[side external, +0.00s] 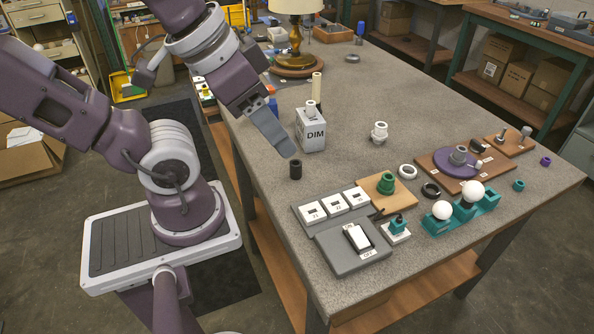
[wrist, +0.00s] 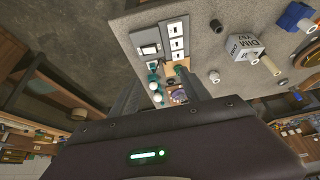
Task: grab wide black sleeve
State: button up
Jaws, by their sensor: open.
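The black sleeve (side external: 296,169), a short dark cylinder, stands upright on the grey tabletop left of centre in the side view. It also shows near the top of the wrist view (wrist: 216,25). A flatter, wider black ring (side external: 431,190) lies farther right, beside a white ring; I cannot tell for certain which black part the task names. My gripper (side external: 275,133) is open and empty, above the table's left side. Its visible fingertip appears just above and left of the black cylinder, apart from it. In the wrist view, the dark fingers (wrist: 163,85) are spread.
A white DIM box (side external: 311,131) stands behind the black cylinder. Switch panels (side external: 340,222) lie in front, with a green part on a wooden plate (side external: 388,188). A teal holder with white bulbs (side external: 462,212) is at right. A lamp (side external: 295,40) stands at the back.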

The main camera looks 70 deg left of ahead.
jog(key=m+g+y, duration=0.5)
jog(key=m+y, duration=0.8)
jog(key=m, duration=0.2)
send_over(296, 168)
jog(key=s+d, duration=0.4)
jog(key=s, duration=0.1)
notch_tip(296, 168, down, 17)
jog(key=w+f+m+t, duration=0.1)
jog(key=f+m, duration=0.1)
jog(key=f, duration=0.1)
jog(key=w+f+m+t, duration=0.1)
jog(key=f+m, duration=0.1)
jog(key=f, duration=0.1)
jog(key=w+f+m+t, duration=0.2)
jog(key=f+m, duration=0.1)
jog(key=shift+d+f, duration=0.15)
jog(key=shift+d, duration=0.1)
jog(key=x, duration=0.7)
jog(key=shift+s+f, duration=0.25)
jog(key=shift+d, duration=0.1)
grip_shut()
